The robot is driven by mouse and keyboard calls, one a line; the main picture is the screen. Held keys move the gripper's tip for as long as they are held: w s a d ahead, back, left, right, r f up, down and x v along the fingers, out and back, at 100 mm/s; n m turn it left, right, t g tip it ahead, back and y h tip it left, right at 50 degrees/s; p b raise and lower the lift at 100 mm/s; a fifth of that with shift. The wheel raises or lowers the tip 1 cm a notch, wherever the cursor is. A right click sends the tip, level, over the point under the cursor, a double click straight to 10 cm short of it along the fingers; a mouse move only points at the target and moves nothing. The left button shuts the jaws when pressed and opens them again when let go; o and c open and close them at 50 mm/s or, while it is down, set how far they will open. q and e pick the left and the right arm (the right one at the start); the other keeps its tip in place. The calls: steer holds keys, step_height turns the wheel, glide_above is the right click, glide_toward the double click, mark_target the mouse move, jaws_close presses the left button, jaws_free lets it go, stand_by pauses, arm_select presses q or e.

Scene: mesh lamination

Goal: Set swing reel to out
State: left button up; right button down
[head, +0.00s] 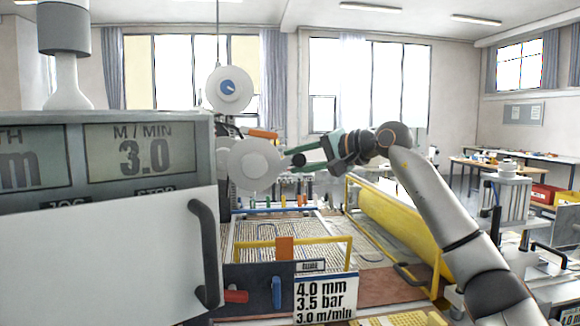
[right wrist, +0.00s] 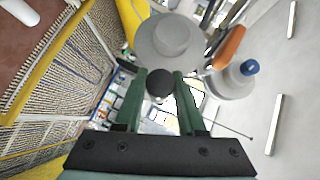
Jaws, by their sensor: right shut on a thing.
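The swing reel shows as a round pale grey disc (head: 255,163) left of my right gripper, with a second white disc with a blue centre (head: 228,88) above it. In the right wrist view, the grey disc (right wrist: 172,38) lies just beyond the fingertips, and the blue-capped one (right wrist: 236,80) is to its right. My right gripper (head: 299,160) has green fingers pointing left, shut on a black round knob (right wrist: 159,82) beside the grey disc. How the knob joins the reel is hidden. My left gripper is not in view.
A grey control panel (head: 140,150) reading 3.0 m/min and a white door (head: 105,260) with a dark handle fill the left foreground. A yellow roller (head: 400,225) lies below my right arm. An orange part (head: 262,133) sits above the grey disc.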

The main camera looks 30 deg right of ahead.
steer(key=shift+s+d+r+n+g, duration=0.15)
steer(key=shift+d+r, duration=0.1)
steer(key=shift+r, duration=0.45)
steer(key=shift+s+d+r+n+g, duration=0.1)
steer(key=shift+d+r+n+g, duration=0.1)
steer(key=shift+r, duration=0.5)
steer(key=c, duration=0.9)
jaws_free()
steer(key=shift+c, duration=0.2)
steer(key=o, duration=0.4)
steer(key=shift+w+f, duration=0.1)
steer(key=shift+o, duration=0.2)
steer(key=shift+a+f, duration=0.1)
steer(key=shift+s, duration=0.2)
steer(key=b+v, duration=0.1)
steer(key=v, duration=1.1)
steer(key=shift+b, duration=0.35)
